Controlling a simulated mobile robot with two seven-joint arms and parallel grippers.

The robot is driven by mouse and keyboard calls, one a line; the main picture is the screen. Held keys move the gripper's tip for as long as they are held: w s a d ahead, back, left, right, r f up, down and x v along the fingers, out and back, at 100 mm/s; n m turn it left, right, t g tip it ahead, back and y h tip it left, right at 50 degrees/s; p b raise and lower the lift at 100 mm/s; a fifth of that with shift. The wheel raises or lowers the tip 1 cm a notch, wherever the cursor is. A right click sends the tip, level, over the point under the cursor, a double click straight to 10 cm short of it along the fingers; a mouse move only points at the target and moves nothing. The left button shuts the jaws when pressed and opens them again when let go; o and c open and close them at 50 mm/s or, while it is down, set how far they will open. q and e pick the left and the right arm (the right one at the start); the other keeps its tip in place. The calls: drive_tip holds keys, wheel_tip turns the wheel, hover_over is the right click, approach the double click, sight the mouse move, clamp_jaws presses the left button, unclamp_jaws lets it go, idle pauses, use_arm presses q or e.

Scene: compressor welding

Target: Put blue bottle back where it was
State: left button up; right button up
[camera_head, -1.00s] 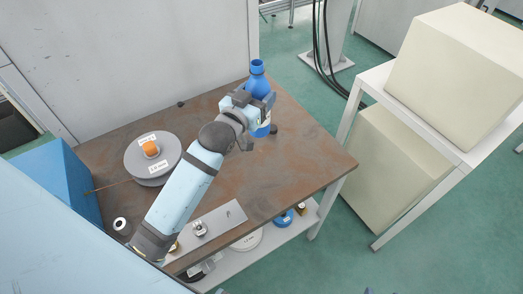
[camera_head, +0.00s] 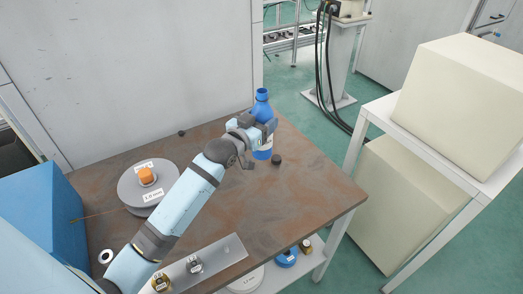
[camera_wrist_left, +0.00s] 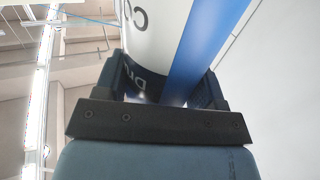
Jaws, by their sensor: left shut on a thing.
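The blue bottle (camera_head: 263,105) with a blue cap and a pale label is at the back right part of the brown table (camera_head: 290,205). It looks upright. My left gripper (camera_head: 258,134) is shut around its middle. In the left wrist view the bottle (camera_wrist_left: 205,45) fills the space between the fingers, with its white label and dark lettering showing. I cannot tell whether the bottle's base touches the table. My right gripper is not in view.
A small dark cap-like piece (camera_head: 277,159) stands just right of the bottle. A grey spool with an orange centre (camera_head: 147,176) lies at left, beside a blue box (camera_head: 45,215). A metal plate with small parts (camera_head: 225,250) lies at the front. A white rack (camera_head: 365,120) with cream boxes is at right.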

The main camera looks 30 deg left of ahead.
sight(256, 154)
use_arm(q)
wheel_tip(256, 154, down, 6)
drive_tip(key=shift+f, duration=2.35)
drive_tip(key=o, duration=1.4)
drive_tip(key=shift+f, duration=0.1)
drive_tip(key=shift+c, duration=0.2)
drive_tip(key=shift+r, duration=0.2)
drive_tip(key=s+a, duration=0.1)
drive_tip(key=s, duration=1.1)
drive_tip(key=shift+a+b, duration=0.35)
drive_tip(key=shift+b, duration=0.1)
